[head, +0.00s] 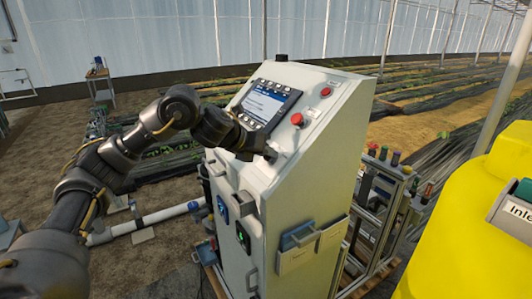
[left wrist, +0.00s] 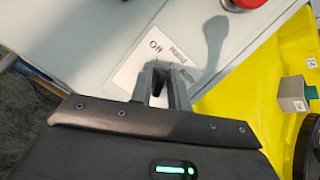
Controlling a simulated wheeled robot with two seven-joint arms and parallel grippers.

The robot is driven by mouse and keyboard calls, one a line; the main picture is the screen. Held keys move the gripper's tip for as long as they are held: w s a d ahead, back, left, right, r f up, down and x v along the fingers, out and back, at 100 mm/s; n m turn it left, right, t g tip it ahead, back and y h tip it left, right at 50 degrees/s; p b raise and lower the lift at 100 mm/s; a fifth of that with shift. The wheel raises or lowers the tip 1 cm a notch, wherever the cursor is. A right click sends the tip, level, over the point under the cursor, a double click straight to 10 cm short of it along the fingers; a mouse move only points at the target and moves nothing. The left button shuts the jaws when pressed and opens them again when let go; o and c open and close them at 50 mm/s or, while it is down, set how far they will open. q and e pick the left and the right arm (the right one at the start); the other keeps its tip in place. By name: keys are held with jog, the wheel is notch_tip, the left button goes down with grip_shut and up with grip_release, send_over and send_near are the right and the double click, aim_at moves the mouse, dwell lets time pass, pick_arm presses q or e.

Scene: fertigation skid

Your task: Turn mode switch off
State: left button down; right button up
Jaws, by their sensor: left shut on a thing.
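The mode switch is on the sloping front panel of a grey control cabinet (head: 305,185). Its white label plate (left wrist: 140,75) reads Off, Hand and Auto in the left wrist view. My left gripper (left wrist: 160,88) is at the plate, its fingers shut on the switch knob. The knob is mostly hidden between the fingers, so I cannot tell which position it points to. In the head view my left gripper (head: 268,153) is at the panel below the screen, and hides the switch there. My right gripper is not in view.
A screen (head: 265,103) is above my left gripper. A red mushroom button (head: 297,119) is close to its right, and another red button (head: 326,91) is higher up. A yellow tank (head: 465,225) stands at the right.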

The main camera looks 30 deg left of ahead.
pick_arm(q)
jog(key=c, duration=1.5)
grip_release()
jog(key=shift+c, duration=0.2)
jog(key=b+v, duration=0.2)
jog(key=v, duration=0.8)
jog(key=shift+s+r, duration=0.2)
jog(key=shift+s, duration=0.1)
jog(key=shift+a, duration=0.1)
